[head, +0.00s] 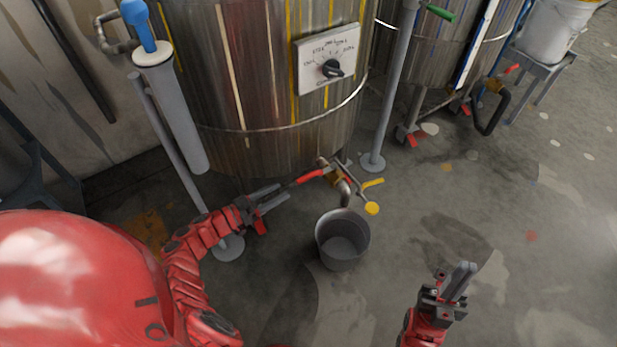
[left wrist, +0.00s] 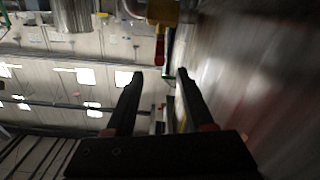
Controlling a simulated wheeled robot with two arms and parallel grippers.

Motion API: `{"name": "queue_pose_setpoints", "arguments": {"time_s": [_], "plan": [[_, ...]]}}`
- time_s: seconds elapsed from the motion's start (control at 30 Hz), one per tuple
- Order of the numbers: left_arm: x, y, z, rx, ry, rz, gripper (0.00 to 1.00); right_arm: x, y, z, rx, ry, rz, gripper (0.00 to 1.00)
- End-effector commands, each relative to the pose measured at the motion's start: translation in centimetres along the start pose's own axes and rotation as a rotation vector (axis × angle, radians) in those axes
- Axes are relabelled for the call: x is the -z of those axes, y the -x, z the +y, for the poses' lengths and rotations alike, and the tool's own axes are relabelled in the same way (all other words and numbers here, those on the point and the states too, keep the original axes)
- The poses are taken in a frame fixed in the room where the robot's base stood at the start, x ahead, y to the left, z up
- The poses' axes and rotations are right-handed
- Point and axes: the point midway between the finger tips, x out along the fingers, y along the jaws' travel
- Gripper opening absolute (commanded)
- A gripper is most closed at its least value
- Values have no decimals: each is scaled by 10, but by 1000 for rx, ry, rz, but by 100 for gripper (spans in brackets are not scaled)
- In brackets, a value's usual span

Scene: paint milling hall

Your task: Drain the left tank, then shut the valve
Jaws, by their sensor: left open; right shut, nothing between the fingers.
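The left tank (head: 260,100) is a large paint-streaked steel vessel with a dial panel (head: 328,62) on its side. At its foot is a drain valve with a red lever (head: 310,176), which points left from the outlet. A grey bucket (head: 342,250) stands on the floor by the outlet pipe (head: 345,190); its inside looks grey. My left gripper (head: 280,194) is open beside the tank's foot, left of the red lever and apart from it. In the left wrist view a red lever (left wrist: 160,50) on a brass body shows beyond the open fingers. My right gripper (head: 464,279) is shut and empty, right of the bucket.
A yellow lever (head: 373,183) and a yellow disc (head: 372,208) are beside the outlet. Grey posts (head: 391,90) stand around the tank. A second tank (head: 440,50) with red-handled valves and a white bucket (head: 553,28) on a stand are at the back right. The right floor is open.

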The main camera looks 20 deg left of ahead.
Motion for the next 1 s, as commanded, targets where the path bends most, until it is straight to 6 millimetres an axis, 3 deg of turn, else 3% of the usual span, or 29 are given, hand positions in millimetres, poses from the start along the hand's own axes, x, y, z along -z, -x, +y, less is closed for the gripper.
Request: {"name": "queue_pose_setpoints", "arguments": {"time_s": [0.2,0.43,0.6,0.9,1.0], "plan": [[-1,-55,0,-3,-2,4,53,-2,9,0,0,0,0,0],[-2,-96,1,-2,0,2,53,-3,16,-1,0,0,0,0],[-1,-109,0,1,0,1,53,-3,18,-1,0,0,0,0],[-1,-112,0,0,0,0,53,-3,18,-1,0,0,0,0],[-1,-111,0,0,0,0,37,-3,18,-1,0,0,0,0]]}}
